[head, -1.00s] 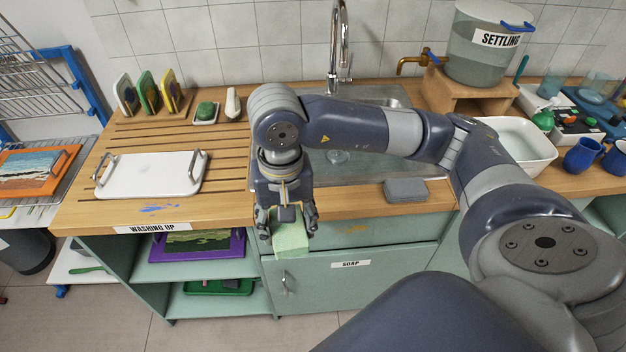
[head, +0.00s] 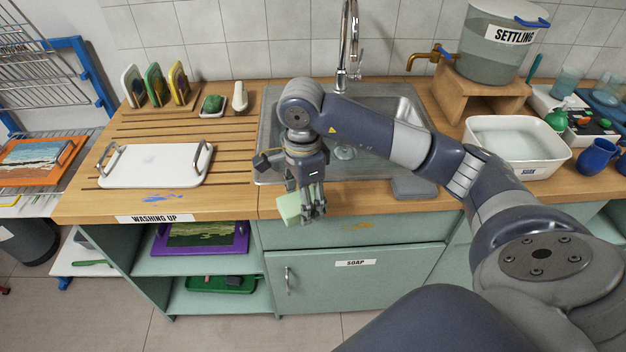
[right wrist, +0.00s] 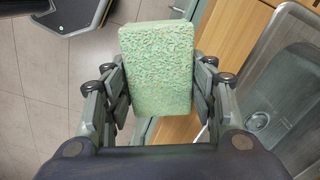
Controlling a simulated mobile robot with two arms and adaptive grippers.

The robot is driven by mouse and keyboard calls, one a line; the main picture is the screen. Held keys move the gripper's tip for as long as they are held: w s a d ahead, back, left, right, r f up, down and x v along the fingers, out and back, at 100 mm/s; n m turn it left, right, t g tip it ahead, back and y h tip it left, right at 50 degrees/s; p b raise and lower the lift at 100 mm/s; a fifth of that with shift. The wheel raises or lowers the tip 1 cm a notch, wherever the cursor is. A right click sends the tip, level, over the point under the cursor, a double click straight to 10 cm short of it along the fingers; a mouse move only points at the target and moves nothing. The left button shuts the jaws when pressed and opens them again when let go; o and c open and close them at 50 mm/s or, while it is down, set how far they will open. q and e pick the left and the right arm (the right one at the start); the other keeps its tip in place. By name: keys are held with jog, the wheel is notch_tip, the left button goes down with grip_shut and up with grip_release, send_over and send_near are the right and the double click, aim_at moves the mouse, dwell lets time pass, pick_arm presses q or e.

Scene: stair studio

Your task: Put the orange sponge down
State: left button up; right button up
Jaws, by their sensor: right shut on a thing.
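The sponge in my right gripper (head: 304,208) looks pale green (head: 289,208), not orange. The gripper is shut on it and holds it near the counter's front edge, by the sink's front left corner. In the right wrist view the sponge (right wrist: 157,75) is a tilted block with a speckled face between the fingers. The cupboard and floor show behind it. I see no orange sponge. My left gripper is not in view.
A white tray (head: 150,165) lies on the slatted counter (head: 225,175). A grey block (head: 414,188) lies at the sink's (head: 265,165) front rim. A white basin (head: 510,150) stands to the right. Counter between tray and sink is free.

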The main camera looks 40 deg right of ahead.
jog(key=w+d, duration=0.2)
jog(key=w+d+p, duration=0.1)
jog(key=w+d, duration=0.1)
jog(key=w+d+p, duration=0.1)
jog(key=w+d, duration=0.1)
jog(key=shift+w+d+f, duration=0.3)
jog(key=shift+d+f, duration=0.05)
jog(key=shift+f, duration=0.05)
notch_tip(320, 180, down, 3)
jog(key=shift+s+f+p, duration=0.1)
jog(key=shift+p, duration=0.9)
jog(key=shift+f, duration=0.2)
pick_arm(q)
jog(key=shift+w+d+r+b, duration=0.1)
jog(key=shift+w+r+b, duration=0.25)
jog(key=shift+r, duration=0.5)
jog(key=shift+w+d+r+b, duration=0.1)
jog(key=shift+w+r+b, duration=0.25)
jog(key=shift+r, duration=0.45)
pick_arm(e)
jog(key=shift+f, duration=0.5)
jog(key=o, duration=1)
jog(key=shift+r, duration=0.1)
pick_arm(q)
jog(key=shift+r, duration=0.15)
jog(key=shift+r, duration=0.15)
pick_arm(e)
jog(key=shift+r, duration=0.1)
